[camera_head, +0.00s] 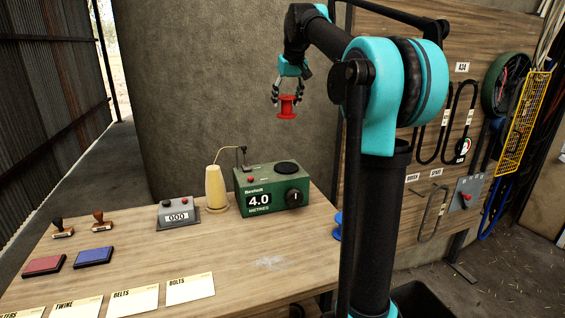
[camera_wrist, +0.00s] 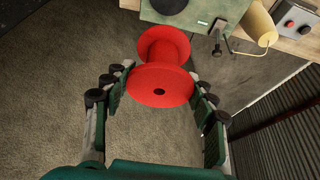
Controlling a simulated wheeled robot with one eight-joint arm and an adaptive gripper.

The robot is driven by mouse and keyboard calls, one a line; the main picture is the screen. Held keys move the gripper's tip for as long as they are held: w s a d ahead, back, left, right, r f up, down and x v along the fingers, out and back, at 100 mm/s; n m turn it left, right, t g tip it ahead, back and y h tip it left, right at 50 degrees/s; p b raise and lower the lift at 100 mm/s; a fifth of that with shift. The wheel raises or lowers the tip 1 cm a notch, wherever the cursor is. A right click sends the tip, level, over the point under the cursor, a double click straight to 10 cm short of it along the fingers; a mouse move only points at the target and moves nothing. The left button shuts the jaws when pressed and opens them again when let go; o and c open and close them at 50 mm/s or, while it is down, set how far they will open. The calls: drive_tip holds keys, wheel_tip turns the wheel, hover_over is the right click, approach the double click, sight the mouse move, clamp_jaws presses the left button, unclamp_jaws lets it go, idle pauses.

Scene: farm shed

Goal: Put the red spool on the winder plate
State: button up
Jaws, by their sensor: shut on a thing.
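The red spool (camera_head: 287,107) is held in the air between the fingers of my gripper (camera_head: 289,98), high above the bench and behind the winder. In the wrist view the spool (camera_wrist: 163,85) sits between the two fingers, its holed flange facing the camera. The winder is a green box (camera_head: 262,205) reading 4.0 metres, with a black knob on its front. Its round black winder plate (camera_head: 287,168) lies on top and looks bare. In the wrist view the winder plate (camera_wrist: 165,5) is partly cut off at the top edge.
A cream thread cone (camera_head: 215,188) and a grey counter (camera_head: 178,213) stand left of the winder. Stamps, ink pads (camera_head: 93,257) and labelled cards (camera_head: 190,288) lie on the wooden bench (camera_head: 215,255). A blue spool (camera_head: 337,228) is partly hidden by my arm. The bench's middle is clear.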

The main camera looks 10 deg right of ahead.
wheel_tip(320, 180, down, 19)
drive_tip(key=shift+f, duration=0.15)
idle(0.4)
drive_tip(key=shift+f, duration=0.15)
drive_tip(key=o, duration=1.1)
drive_tip(key=v, duration=1.2)
